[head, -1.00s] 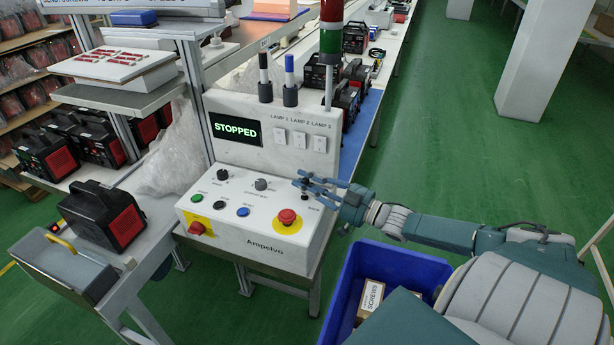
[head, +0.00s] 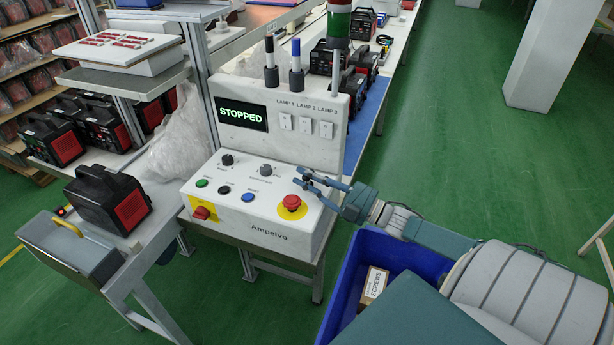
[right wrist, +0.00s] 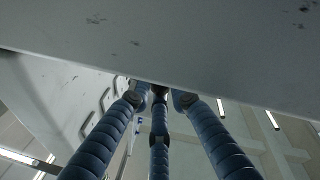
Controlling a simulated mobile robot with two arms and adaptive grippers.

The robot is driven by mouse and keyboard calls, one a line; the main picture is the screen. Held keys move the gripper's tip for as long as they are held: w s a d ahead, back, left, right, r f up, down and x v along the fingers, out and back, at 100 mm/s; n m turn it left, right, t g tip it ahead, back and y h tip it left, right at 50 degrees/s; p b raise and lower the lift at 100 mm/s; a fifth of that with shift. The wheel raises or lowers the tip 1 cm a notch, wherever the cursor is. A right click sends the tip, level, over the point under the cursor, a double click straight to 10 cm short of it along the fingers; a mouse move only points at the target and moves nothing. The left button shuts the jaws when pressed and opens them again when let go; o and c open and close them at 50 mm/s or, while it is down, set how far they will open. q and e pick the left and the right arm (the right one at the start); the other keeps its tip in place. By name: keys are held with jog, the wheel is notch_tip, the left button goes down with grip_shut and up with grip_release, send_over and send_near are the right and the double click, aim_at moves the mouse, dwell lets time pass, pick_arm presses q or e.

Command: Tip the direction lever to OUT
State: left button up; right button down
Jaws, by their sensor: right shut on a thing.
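The direction lever (head: 307,175) is a small black-tipped stick at the right end of the white control box's sloping panel. My right gripper (head: 304,179) comes in from the right and is shut on the lever. Its fingers hide most of the stick, so its exact tilt and the OUT marking cannot be read. In the right wrist view, the blue ribbed fingers (right wrist: 158,98) close in around a dark tip (right wrist: 158,88) below the pale panel surface. My left gripper is not in view.
A red emergency button (head: 291,203) sits close to the left of the gripper. The display (head: 240,114) reads STOPPED. A blue bin (head: 362,262) with a screws box (head: 374,284) stands at front right.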

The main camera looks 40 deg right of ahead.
dwell(0.4)
jog(key=c, duration=1.9)
grip_release()
jog(key=shift+s, duration=0.1)
jog(key=v, duration=1.2)
